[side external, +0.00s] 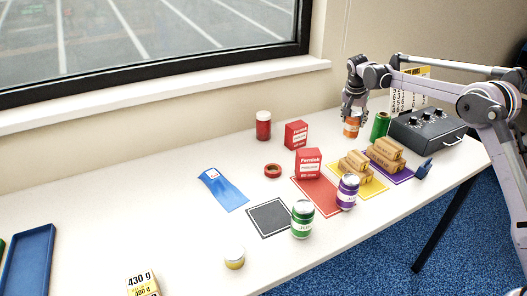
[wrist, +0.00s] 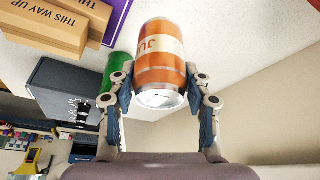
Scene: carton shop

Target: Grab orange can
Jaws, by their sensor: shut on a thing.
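The orange can (side external: 351,126) is at the back right of the table in the side external view, under my gripper (side external: 354,108). In the wrist view the orange can (wrist: 161,62) has a cream label band and a silver end facing me. My gripper (wrist: 160,98) is shut on it, with one finger on each side. In the side external view the can looks close to the table top; I cannot tell whether it touches it.
A green cylinder (side external: 380,126) stands right beside the can, and a black box with knobs (side external: 425,130) is further right. Stacked cardboard cartons (side external: 385,153) lie in front. A green can (side external: 303,219) and a purple can (side external: 347,192) stand nearer. The table's left middle is mostly clear.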

